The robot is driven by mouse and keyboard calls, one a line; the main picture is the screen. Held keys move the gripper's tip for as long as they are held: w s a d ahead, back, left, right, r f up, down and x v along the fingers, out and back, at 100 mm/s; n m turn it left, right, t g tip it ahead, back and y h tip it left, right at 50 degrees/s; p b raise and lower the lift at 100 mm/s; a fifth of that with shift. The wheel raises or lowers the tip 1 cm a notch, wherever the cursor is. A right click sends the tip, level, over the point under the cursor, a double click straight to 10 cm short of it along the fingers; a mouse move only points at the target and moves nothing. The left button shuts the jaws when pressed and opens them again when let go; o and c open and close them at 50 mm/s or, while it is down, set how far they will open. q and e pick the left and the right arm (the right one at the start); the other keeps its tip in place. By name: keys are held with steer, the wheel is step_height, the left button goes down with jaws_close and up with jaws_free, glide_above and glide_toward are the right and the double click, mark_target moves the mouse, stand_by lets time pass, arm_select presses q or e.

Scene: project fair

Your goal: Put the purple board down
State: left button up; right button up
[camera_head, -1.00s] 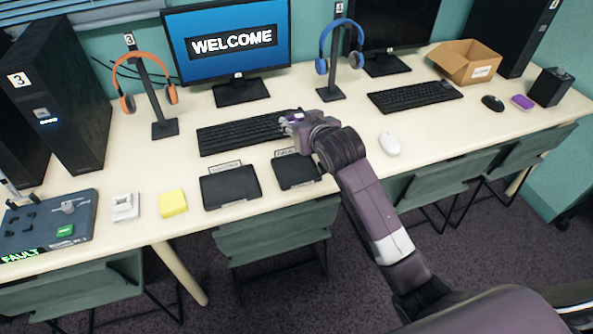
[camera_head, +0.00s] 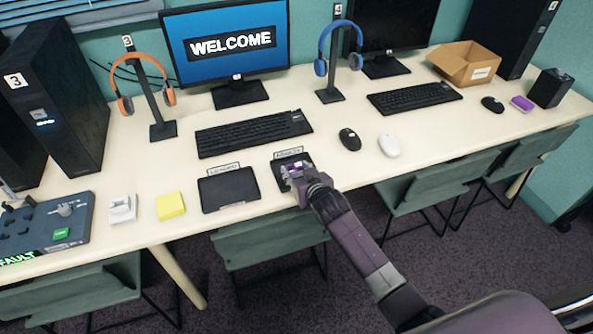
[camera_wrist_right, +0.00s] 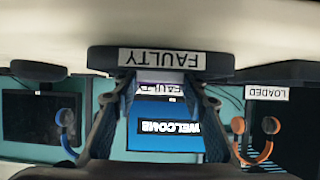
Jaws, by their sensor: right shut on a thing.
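My right gripper (camera_head: 294,171) is shut on the purple board (camera_head: 288,171), which mostly hides between the fingers. It is at the black tray labelled FAULTY (camera_head: 280,183), over its front right part. In the right wrist view, which is upside down, the fingers (camera_wrist_right: 160,95) close on a thin purple strip of the board (camera_wrist_right: 160,75), beside the tray with the FAULTY label (camera_wrist_right: 105,58). I cannot tell whether the board touches the tray. My left gripper is not in view.
A tray labelled LOADED (camera_head: 229,188) stands just left. A keyboard (camera_head: 254,133) lies behind, a dark mouse (camera_head: 350,139) and a white mouse (camera_head: 389,146) to the right. A yellow block (camera_head: 170,205) and a FAULT panel (camera_head: 45,228) are further left. The table in front of the white mouse is clear.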

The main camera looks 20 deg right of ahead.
steer(key=o, duration=1.2)
steer(key=v, duration=1.2)
steer(key=shift+p, duration=0.45)
